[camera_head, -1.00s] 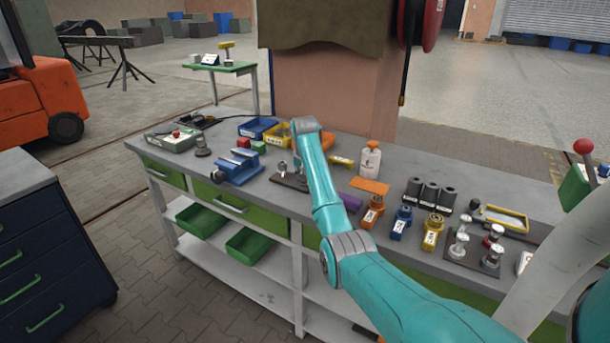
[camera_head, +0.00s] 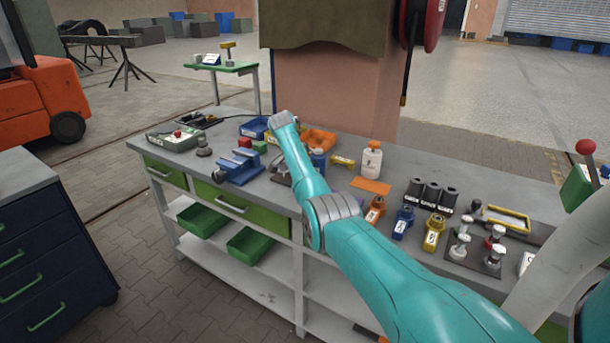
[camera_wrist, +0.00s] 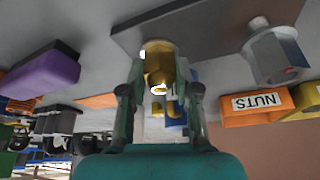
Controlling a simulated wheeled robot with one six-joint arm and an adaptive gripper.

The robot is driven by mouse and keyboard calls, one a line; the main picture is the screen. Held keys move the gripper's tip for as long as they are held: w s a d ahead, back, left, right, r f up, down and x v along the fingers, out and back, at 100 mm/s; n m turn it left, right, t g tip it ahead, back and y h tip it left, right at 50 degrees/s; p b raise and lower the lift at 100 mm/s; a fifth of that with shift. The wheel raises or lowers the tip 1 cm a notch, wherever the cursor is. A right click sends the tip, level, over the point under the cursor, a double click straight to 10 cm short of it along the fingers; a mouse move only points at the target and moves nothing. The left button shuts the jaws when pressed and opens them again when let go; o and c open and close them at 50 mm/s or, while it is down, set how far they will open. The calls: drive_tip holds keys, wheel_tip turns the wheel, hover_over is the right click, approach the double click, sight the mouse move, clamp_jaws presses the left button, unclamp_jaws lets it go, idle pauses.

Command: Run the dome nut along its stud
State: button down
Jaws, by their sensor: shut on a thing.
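In the wrist view, which looks upside down, a brass dome nut (camera_wrist: 158,56) sits between the two fingers of my gripper (camera_wrist: 161,76). My gripper is shut on it. The nut is close against a dark plate (camera_wrist: 205,22); its stud is hidden, so I cannot tell how far the nut is on the thread. A steel hex-shaped fitting (camera_wrist: 277,52) stands on the same plate to the right. In the head view my arm hides my gripper and the nut, and only a bit of the plate (camera_head: 281,179) shows.
An orange bin labelled NUTS (camera_wrist: 257,106) is near the plate, and a purple block (camera_wrist: 45,68) lies left in the wrist view. In the head view a blue vise (camera_head: 238,168) stands left of my arm, a white bottle (camera_head: 371,161) right.

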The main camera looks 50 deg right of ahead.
drive_tip(key=shift+w+d+r+m+g, duration=0.15)
drive_tip(key=shift+m+g, duration=0.1)
drive_tip(key=shift+m, duration=0.45)
drive_tip(key=shift+a+r+m+g, duration=0.1)
drive_tip(key=shift+m+g, duration=0.15)
drive_tip(key=shift+m, duration=0.45)
idle(0.4)
drive_tip(key=c, duration=0.8)
unclamp_jaws()
drive_tip(key=shift+c, duration=0.2)
drive_tip(key=shift+f, duration=0.1)
drive_tip(key=v, duration=1.2)
drive_tip(key=shift+d, duration=0.1)
